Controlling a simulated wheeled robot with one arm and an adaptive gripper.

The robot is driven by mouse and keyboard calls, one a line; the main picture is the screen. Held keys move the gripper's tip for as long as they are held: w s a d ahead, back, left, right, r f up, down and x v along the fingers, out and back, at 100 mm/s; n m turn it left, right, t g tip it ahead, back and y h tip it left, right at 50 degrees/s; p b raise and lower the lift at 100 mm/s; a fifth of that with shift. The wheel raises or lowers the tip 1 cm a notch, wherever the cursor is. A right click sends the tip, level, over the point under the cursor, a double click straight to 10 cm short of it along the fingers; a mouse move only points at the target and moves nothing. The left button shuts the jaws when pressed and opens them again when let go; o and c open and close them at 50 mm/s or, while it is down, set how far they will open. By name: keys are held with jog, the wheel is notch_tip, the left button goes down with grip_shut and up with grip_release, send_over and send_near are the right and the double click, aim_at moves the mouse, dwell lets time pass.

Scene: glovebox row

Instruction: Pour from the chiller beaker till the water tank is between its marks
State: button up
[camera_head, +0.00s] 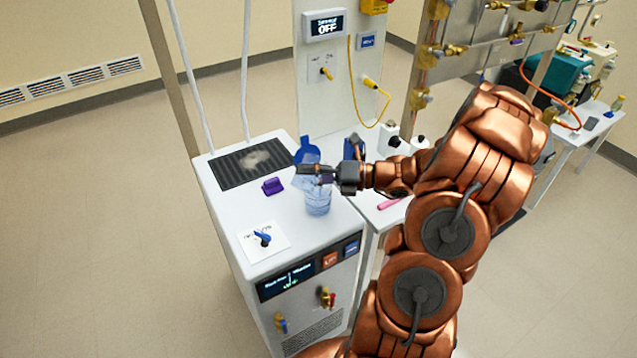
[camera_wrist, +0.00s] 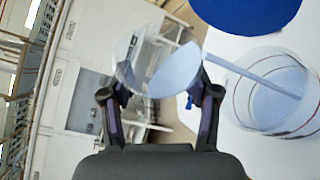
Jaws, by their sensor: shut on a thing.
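My gripper (camera_head: 322,172) is shut on a clear glass beaker (camera_wrist: 135,62), held tilted over the chiller top. In the wrist view the beaker holds pale blue liquid, and a pale blue stream (camera_wrist: 240,72) runs from its rim into the water tank. The water tank (camera_head: 318,203) is a clear round vessel on the chiller's right side. In the wrist view the tank (camera_wrist: 308,112) shows bluish water inside and a thin reddish line around its wall. The exact level against the marks is hard to tell. A blue round lid (camera_head: 307,150) stands raised behind the tank.
The white chiller (camera_head: 235,215) carries a dark vent grille (camera_head: 247,163), a purple object (camera_head: 272,186) and a blue-handled knob (camera_head: 263,238). Its lit display (camera_head: 286,281) is on the front. A side table with a pink item (camera_head: 389,204) stands close at right. Open floor lies left.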

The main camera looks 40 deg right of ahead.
jog(key=shift+d+f+m+y, duration=0.1)
jog(key=shift+f+m+y, duration=0.25)
jog(key=shift+m, duration=0.45)
dwell(2.3)
jog(key=shift+r+m+t+p, duration=0.25)
jog(key=shift+m+t+p, duration=0.15)
jog(key=shift+p, duration=0.9)
dwell(0.4)
jog(key=shift+f+b, duration=0.3)
jog(key=shift+b, duration=0.45)
jog(key=shift+n+b, duration=0.3)
jog(key=shift+b, duration=0.4)
jog(key=shift+f+b, duration=0.15)
jog(key=shift+b, duration=0.2)
